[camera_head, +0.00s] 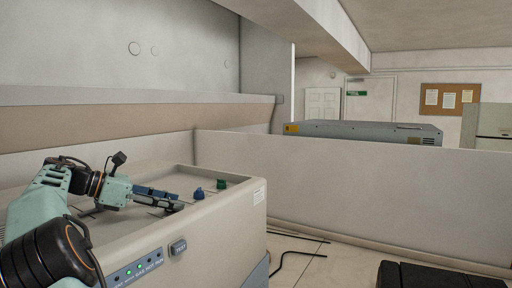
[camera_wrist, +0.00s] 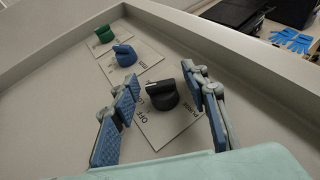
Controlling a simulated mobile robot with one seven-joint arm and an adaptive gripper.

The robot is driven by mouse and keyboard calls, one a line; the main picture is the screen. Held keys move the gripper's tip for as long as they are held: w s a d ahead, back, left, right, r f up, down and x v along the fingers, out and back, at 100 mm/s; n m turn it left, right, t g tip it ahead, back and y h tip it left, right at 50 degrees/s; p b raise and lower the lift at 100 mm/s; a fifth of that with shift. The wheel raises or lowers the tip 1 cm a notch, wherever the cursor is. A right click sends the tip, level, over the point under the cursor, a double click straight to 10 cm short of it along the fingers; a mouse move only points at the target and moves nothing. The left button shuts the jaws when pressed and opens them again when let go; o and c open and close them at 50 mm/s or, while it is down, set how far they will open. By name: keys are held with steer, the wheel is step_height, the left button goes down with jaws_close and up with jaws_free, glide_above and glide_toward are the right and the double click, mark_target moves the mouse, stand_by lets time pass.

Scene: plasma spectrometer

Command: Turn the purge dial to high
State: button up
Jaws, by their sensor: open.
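The black purge dial (camera_wrist: 162,94) stands on a pale label plate (camera_wrist: 166,128) in the wrist view. The plate shows "OFF" and "PURGE"; other print on it is too small to read. My gripper (camera_wrist: 163,86) is open, with one blue-padded finger on each side of the dial. I cannot tell whether either finger touches it. In the head view my gripper (camera_head: 174,204) is low over the machine top, and its fingers hide the black dial.
A blue dial (camera_wrist: 124,55) and a green dial (camera_wrist: 104,34) stand in line beyond the black one. The machine's raised rim (camera_wrist: 235,58) runs along the right. A button (camera_head: 178,246) and lit indicators (camera_head: 139,268) are on its front.

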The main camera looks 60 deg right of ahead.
steer(key=shift+n+t, duration=0.4)
steer(key=shift+a+h, duration=0.1)
steer(key=shift+h, duration=0.2)
steer(key=shift+f+n+t+b, duration=0.2)
steer(key=shift+n+t+b, duration=0.8)
steer(key=shift+t, duration=0.1)
steer(key=n+t+b, duration=0.2)
steer(key=b, duration=0.3)
steer(key=shift+f+h, duration=0.1)
steer(key=shift+h, duration=0.2)
steer(key=shift+n+t+b, duration=0.4)
steer(key=shift+t+b, duration=0.3)
steer(key=shift+b, duration=0.3)
